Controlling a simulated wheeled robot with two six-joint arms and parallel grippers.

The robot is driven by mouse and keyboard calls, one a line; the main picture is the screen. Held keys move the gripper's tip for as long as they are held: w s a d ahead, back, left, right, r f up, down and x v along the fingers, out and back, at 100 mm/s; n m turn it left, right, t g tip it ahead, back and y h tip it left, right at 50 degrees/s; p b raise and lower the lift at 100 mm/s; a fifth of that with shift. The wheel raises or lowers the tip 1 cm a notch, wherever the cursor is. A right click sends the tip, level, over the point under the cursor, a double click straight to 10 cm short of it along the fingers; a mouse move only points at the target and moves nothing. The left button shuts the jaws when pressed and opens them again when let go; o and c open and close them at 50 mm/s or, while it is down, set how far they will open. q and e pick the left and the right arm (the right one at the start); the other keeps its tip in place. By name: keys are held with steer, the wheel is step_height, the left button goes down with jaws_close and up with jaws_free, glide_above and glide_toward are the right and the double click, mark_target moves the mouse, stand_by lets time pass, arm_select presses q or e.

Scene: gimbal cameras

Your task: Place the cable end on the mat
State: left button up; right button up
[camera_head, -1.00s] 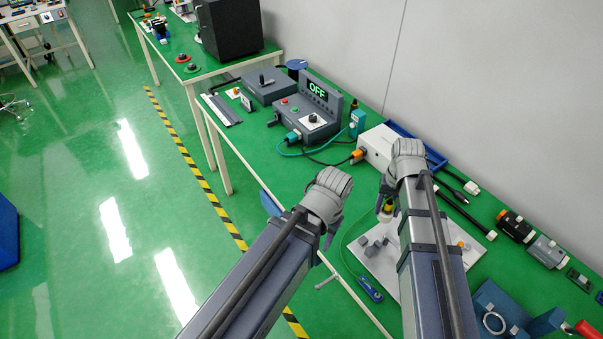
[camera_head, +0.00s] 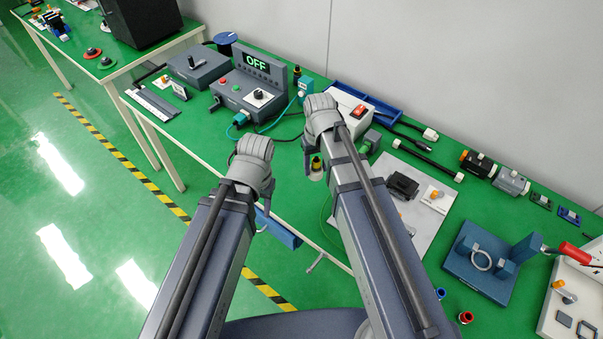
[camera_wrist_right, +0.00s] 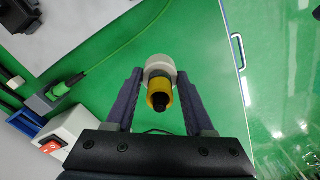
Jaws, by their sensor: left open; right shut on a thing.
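My right gripper (camera_head: 316,170) is shut on a small round piece with a cream collar, yellow band and black tip (camera_wrist_right: 160,92); I cannot tell whether it is a cable end. It is held over green surface, to the left of the pale grey mat (camera_head: 428,222). A green plug (camera_wrist_right: 68,87) on a thin green cable (camera_wrist_right: 125,45) meets a grey block near the mat; it also shows in the head view (camera_head: 364,147). My left gripper (camera_head: 263,218) is open near the table's front edge, its fingers partly hidden.
A black block (camera_head: 402,187) stands on the mat. A white box with a red switch (camera_head: 358,110) stands behind the right gripper. The control box reading OFF (camera_head: 256,85) is at back left. A blue fixture (camera_head: 487,262) stands to the right of the mat.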

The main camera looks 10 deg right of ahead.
step_height(320, 180, down, 6)
steer(key=b, duration=0.5)
steer(key=shift+b, duration=0.35)
step_height(320, 180, down, 4)
steer(key=b, duration=0.3)
steer(key=shift+r+b, duration=0.15)
steer(key=shift+b, duration=0.2)
steer(key=o, duration=1.2)
